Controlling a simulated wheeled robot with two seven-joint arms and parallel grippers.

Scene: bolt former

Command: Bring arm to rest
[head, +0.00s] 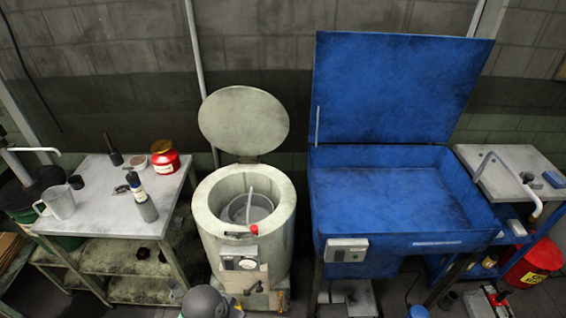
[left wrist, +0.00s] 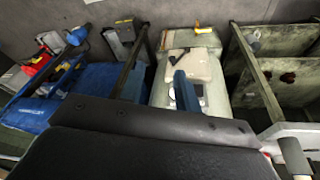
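Neither gripper can be made out in the head view, and no arm reaches over the worktops there. In the left wrist view, a broad black housing fills the lower part of the picture and appears to be part of my left gripper (left wrist: 150,125). Its fingertips cannot be made out, so its opening is unclear. A narrow blue bar (left wrist: 185,92) stands just above the housing; I cannot tell what it belongs to. My right gripper is in neither view.
A round pale drum (head: 208,222) with a raised lid (head: 243,119) stands mid-left. A blue basin (head: 395,196) with its lid up stands to its right. A side table (head: 105,205) holds a jug, a bottle and a red can.

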